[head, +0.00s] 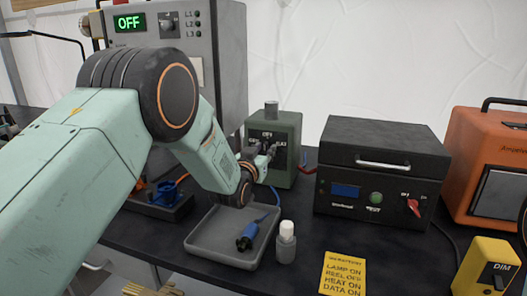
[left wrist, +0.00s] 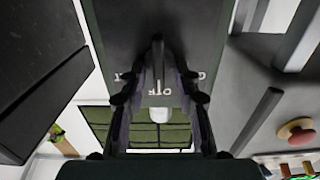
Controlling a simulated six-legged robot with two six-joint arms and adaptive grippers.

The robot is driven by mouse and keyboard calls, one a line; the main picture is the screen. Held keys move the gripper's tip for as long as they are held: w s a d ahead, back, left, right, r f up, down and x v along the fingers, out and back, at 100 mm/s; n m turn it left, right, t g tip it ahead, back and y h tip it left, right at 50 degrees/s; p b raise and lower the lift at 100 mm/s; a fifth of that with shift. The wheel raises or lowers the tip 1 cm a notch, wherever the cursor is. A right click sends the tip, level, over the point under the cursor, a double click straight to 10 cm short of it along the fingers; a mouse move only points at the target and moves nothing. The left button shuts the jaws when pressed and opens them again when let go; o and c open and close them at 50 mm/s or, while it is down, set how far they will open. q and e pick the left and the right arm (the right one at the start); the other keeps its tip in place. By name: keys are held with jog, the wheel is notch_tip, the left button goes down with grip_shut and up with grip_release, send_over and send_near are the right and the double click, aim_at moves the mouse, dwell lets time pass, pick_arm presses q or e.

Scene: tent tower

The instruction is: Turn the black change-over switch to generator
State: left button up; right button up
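The change-over switch is a green box (head: 287,130) at the back of the bench, with white lettering on its dark front. Its black handle (left wrist: 157,48) shows in the left wrist view, roughly in line with the OFF mark. My left gripper (head: 268,152) is at the front of the box. In the left wrist view the two fingers of my left gripper (left wrist: 160,75) stand apart, one on each side of the handle. I cannot tell whether they touch it. In the head view the gripper hides much of the handle. My right gripper is not in view.
A black unit (head: 380,165) stands close to the right. A grey cabinet (head: 228,60) reading OFF stands behind left. A yellow note (head: 343,273) lies in front.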

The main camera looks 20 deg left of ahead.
pick_arm(q)
jog(key=shift+s+d+r, duration=0.1)
jog(key=shift+r, duration=0.05)
jog(key=shift+c, duration=1.4)
grip_shut()
jog(key=shift+n, duration=0.3)
jog(key=n, duration=0.3)
jog(key=a+n, duration=0.1)
jog(key=n, duration=0.3)
jog(key=n+p, duration=0.1)
jog(key=n, duration=0.3)
jog(key=shift+a, duration=0.25)
jog(key=shift+n, duration=0.3)
